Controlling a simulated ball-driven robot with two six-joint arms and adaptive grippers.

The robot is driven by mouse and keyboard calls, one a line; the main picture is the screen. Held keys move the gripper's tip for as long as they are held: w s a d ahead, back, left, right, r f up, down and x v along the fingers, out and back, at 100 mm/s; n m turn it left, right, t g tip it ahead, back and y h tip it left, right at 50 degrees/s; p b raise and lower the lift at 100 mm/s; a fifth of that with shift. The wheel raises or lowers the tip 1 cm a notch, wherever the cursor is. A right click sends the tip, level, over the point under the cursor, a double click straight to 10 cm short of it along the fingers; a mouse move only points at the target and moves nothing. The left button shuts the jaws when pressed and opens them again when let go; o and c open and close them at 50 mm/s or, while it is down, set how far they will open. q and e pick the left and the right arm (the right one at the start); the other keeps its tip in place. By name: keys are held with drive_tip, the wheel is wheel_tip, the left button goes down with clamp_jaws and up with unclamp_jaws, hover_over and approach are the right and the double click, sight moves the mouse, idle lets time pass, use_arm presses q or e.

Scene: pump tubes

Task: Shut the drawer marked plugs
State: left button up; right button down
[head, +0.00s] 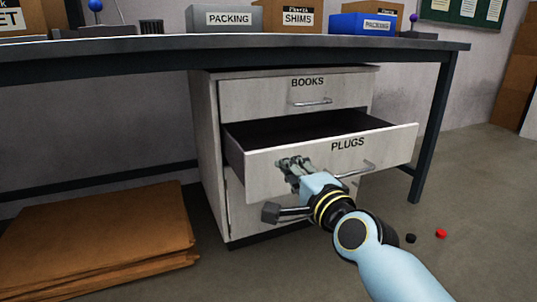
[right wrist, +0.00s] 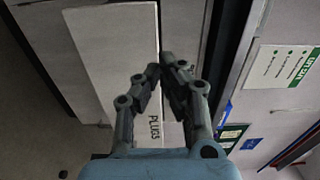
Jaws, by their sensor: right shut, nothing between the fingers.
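The drawer marked PLUGS (head: 270,157) is pulled out from the pale cabinet under the bench, and its dark inside shows. Its bar handle (head: 358,170) sits low on the front, partly behind my right gripper. My right gripper (head: 288,163) is shut and empty, in front of the left half of the drawer front. I cannot tell whether it touches. The right wrist view shows the fingers closed together (right wrist: 162,70) over the pale PLUGS drawer front (right wrist: 112,50) near its edge. My left gripper is not in view.
The BOOKS drawer (head: 250,99) above is shut. The lower drawer (head: 240,210) is partly hidden. The bench top (head: 150,43) overhangs the cabinet, with a dark leg (head: 433,125) at right. Flat cardboard (head: 95,235) lies at left. Small red (head: 440,234) and black (head: 411,238) pieces lie on the floor.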

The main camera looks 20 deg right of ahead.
sight(269, 151)
drive_tip(key=w, duration=0.4)
drive_tip(key=w+b, duration=0.1)
drive_tip(key=w, duration=0.1)
drive_tip(key=shift+w+a+f, duration=0.1)
drive_tip(key=shift+a+f, duration=0.1)
drive_tip(key=shift+a, duration=0.05)
drive_tip(key=shift+w, duration=0.65)
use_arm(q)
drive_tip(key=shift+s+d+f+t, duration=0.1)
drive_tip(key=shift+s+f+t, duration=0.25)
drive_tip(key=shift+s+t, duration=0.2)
use_arm(e)
drive_tip(key=shift+r, duration=0.1)
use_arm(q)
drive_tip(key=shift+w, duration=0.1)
use_arm(e)
drive_tip(key=shift+a, duration=0.1)
